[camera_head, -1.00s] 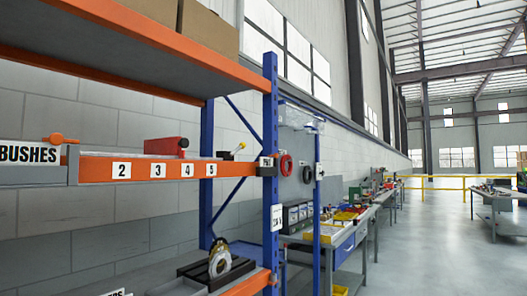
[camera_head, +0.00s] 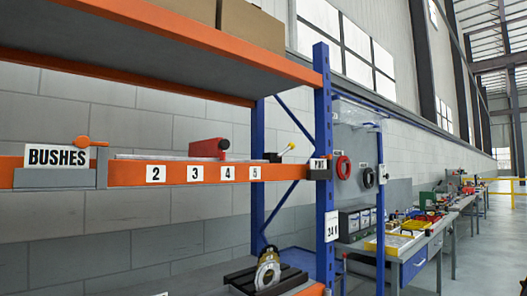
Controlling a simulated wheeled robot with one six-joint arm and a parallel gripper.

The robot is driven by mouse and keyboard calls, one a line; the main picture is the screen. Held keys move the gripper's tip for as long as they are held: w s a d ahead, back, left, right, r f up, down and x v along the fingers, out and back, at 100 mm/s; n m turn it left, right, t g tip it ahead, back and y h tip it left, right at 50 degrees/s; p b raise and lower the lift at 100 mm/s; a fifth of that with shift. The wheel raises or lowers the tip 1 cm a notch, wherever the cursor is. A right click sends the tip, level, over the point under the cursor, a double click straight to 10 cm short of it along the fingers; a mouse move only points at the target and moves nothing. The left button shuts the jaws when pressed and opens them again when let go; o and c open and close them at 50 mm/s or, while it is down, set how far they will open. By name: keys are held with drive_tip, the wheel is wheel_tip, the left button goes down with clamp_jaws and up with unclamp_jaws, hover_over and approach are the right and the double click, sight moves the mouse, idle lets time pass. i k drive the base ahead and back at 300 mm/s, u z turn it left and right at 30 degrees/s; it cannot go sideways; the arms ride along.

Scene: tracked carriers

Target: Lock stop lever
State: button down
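An orange lever (camera_head: 90,142) with a round knob sits on a grey bracket at the left end of the rack's orange beam, next to the BUSHES sign (camera_head: 57,157). The lever points left, roughly level. A red block-like carrier (camera_head: 208,148) stands on the rail (camera_head: 160,157) above the labels 3 and 4. A small lever with a yellow knob (camera_head: 291,146) tilts up to the right on a black mount near the label 5. Which lever is the stop lever, I cannot tell. My gripper is not in view.
The blue rack post (camera_head: 323,200) stands right of the rail. A shelf with cardboard boxes (camera_head: 252,27) overhangs it. A black fixture with a round metal part (camera_head: 267,270) sits below. Workbenches (camera_head: 410,245) line the wall; open floor lies at the right.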

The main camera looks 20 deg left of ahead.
sight(291, 146)
drive_tip(key=u, duration=0.4)
drive_tip(key=i, duration=0.4)
drive_tip(key=u, duration=0.4)
